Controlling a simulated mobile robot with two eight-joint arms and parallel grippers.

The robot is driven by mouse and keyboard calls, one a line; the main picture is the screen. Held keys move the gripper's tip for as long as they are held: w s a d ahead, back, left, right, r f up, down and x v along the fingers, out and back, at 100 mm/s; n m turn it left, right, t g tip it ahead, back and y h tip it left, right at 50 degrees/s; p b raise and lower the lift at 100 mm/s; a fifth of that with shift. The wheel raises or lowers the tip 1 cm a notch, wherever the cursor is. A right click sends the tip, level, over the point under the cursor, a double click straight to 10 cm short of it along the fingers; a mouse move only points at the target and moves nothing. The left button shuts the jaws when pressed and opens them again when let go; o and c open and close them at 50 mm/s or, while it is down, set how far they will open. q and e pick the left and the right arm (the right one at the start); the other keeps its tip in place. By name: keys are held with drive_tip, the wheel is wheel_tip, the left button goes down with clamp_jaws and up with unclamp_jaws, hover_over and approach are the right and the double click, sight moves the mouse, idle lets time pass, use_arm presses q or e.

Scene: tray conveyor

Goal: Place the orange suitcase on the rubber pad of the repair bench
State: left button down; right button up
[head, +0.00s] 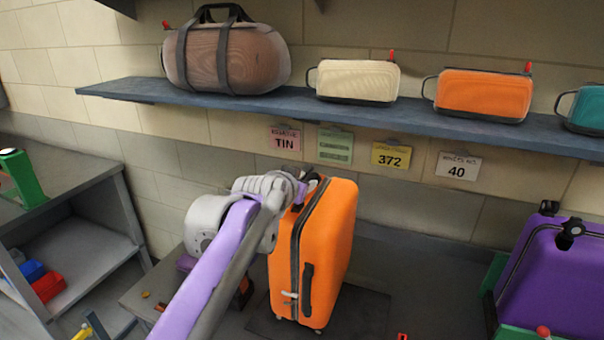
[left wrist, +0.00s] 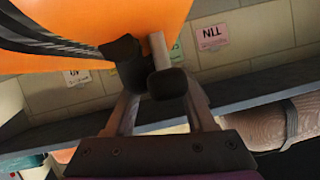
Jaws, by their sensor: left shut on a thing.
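The orange suitcase (head: 330,240) is upright over the bench (head: 400,255), its dark zip side and side handle facing me. My left gripper (head: 308,187) is shut on its top handle, which my arm partly hides. In the left wrist view the closed fingers (left wrist: 150,75) meet at the handle beside the orange shell (left wrist: 90,22). The dark rubber pad (head: 370,312) shows around the suitcase's foot. The suitcase's wheels are at or just above the pad; I cannot tell whether they touch. My right gripper is not in view.
A purple suitcase (head: 560,275) stands in a green holder at the right. A blue shelf (head: 330,110) above holds a brown duffel (head: 240,62), a cream bag (head: 357,82) and an orange bag (head: 485,95). A grey side unit (head: 75,190) stands at the left. The bench right of the pad is largely clear.

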sight(284, 228)
use_arm(q)
drive_tip(key=shift+f, duration=2.25)
drive_tip(key=shift+c, duration=1.2)
unclamp_jaws()
drive_tip(key=v, duration=1.2)
drive_tip(key=s+a+f+n+g+y, duration=0.1)
drive_tip(key=s+a+f+g, duration=0.1)
drive_tip(key=s+f, duration=0.7)
drive_tip(key=s+a+f+n+g+y, duration=0.1)
drive_tip(key=s+a+f+n+g, duration=0.1)
drive_tip(key=s+a+f, duration=0.3)
drive_tip(key=s+a+f+n+g+y, duration=0.1)
drive_tip(key=s+a+f+n+g, duration=0.1)
drive_tip(key=s+f, duration=1)
wheel_tip(284, 228, down, 7)
drive_tip(key=shift+s+a+r+g, duration=0.25)
drive_tip(key=shift+s+a+g, duration=0.05)
drive_tip(key=shift+a+g, duration=0.55)
